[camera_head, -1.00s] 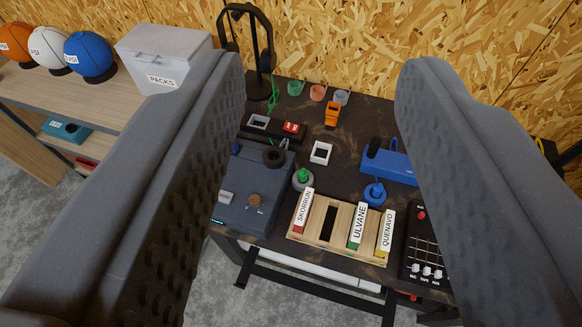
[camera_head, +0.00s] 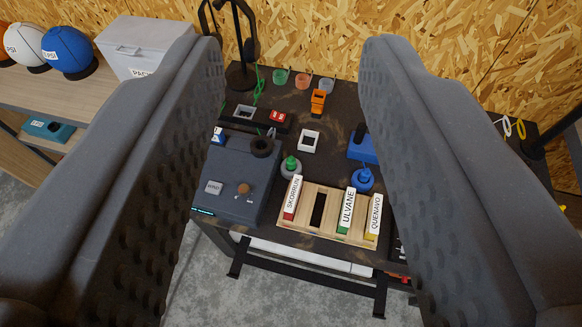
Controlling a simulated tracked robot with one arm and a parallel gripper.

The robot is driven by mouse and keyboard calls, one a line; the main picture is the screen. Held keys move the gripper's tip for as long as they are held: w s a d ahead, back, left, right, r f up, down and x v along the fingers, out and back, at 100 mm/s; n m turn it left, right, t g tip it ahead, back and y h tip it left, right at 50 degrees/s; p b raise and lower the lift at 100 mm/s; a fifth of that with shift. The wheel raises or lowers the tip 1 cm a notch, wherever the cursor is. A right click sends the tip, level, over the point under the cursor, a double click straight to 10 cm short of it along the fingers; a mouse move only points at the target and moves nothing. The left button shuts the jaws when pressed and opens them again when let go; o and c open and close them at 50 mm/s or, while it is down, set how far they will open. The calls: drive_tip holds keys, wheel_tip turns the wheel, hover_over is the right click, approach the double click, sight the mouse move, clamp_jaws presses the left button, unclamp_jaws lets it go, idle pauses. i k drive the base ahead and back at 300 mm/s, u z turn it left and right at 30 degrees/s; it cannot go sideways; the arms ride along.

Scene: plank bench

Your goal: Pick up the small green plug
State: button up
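A small green plug-like piece (camera_head: 291,162) stands upright in a round grey base on the dark bench, between the grey device and the wooden tray. A similar blue piece (camera_head: 363,178) stands to its right. My gripper (camera_head: 292,60) is open and empty. Its two large dark fingers frame the view, and the green piece shows in the gap between them, farther off on the bench. Nothing touches the green piece from my side. The right finger covers part of the bench's right side.
A grey device (camera_head: 235,180) sits left of the green piece. A wooden tray (camera_head: 325,228) with labelled blocks is in front. A white square frame (camera_head: 309,140), an orange piece (camera_head: 318,101) and several cups lie behind. A shelf (camera_head: 70,97) with balls is at left.

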sight(290, 161)
drive_tip(key=k, duration=1.05)
drive_tip(key=u, duration=0.6)
drive_tip(key=i, duration=1.9)
drive_tip(key=z, duration=0.55)
